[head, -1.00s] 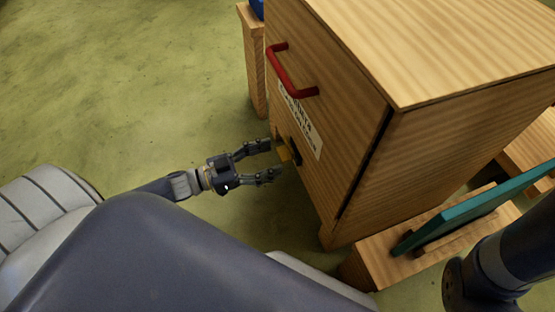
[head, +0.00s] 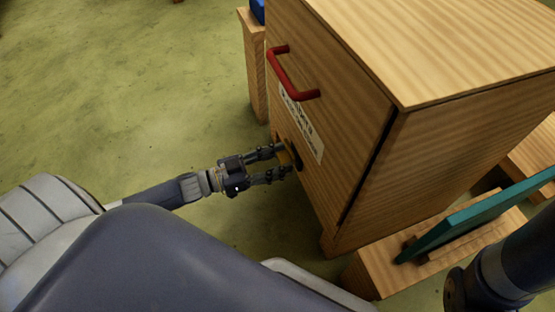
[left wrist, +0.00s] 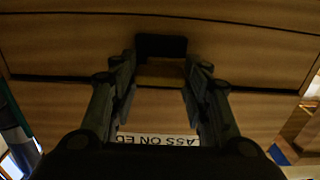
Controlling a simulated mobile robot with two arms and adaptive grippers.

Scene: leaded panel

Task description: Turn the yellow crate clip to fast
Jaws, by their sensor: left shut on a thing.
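The yellow crate clip (head: 285,156) sits low on the front of the wooden crate (head: 440,150), beside a dark fitting. In the left wrist view the clip (left wrist: 160,74) is a dull yellow-brown block between my fingers, just below a black plate (left wrist: 160,45). My left gripper (head: 281,162) is at the crate front with its two fingers on either side of the clip, shut on it. It also shows in the left wrist view (left wrist: 160,82). The fingers partly hide the clip. My right gripper is out of view.
A red handle (head: 291,76) juts from the crate front above a white label (head: 302,125). A teal panel (head: 480,215) leans on a low wooden stand (head: 378,276) at the right. My right arm is at the lower right. Green floor lies free to the left.

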